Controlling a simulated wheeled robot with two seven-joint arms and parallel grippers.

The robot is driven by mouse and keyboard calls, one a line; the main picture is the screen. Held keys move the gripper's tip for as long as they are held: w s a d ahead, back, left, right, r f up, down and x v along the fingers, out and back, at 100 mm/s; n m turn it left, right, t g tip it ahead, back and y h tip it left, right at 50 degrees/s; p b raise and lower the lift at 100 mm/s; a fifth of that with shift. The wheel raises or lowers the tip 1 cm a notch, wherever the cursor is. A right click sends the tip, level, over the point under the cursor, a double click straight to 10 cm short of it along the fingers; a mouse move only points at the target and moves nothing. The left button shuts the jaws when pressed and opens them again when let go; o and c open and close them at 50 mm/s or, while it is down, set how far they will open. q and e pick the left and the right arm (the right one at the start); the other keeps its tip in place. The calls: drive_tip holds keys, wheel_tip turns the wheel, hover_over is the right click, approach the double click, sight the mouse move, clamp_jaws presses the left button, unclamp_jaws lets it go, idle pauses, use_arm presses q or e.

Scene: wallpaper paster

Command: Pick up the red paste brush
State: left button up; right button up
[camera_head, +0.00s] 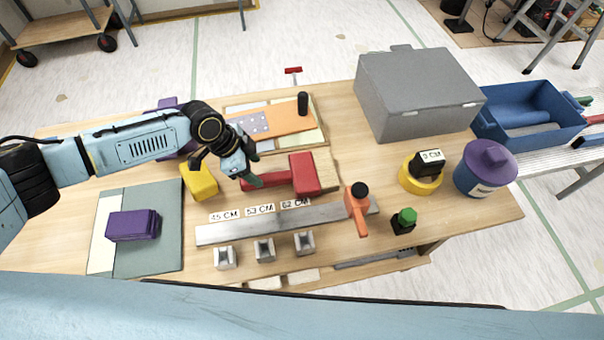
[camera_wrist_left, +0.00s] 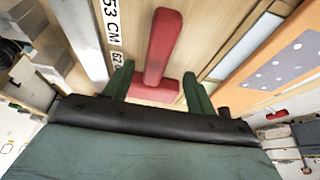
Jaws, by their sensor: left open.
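The red paste brush (camera_head: 305,173) lies near the middle of the table, with its block-like part to the right and its narrow part reaching left under my left gripper. My left gripper (camera_head: 251,168) is open and sits over the left end of the brush. In the left wrist view, the red brush (camera_wrist_left: 161,45) shows as a T shape. Its near crosspiece lies between the two green fingers of my left gripper (camera_wrist_left: 159,70), with a gap on both sides. My right gripper is in neither view.
A yellow block (camera_head: 200,181) stands just left of the gripper. A metal ruler (camera_head: 280,222) lies in front of the brush, and an orange board (camera_head: 280,121) behind it. An orange-handled tool (camera_head: 358,208), a grey box (camera_head: 415,95) and a purple pot (camera_head: 484,168) stand to the right.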

sight(264, 177)
use_arm(q)
drive_tip(key=x, duration=0.5)
drive_tip(key=shift+s, duration=0.15)
drive_tip(key=shift+c, duration=0.3)
drive_tip(key=c, duration=1)
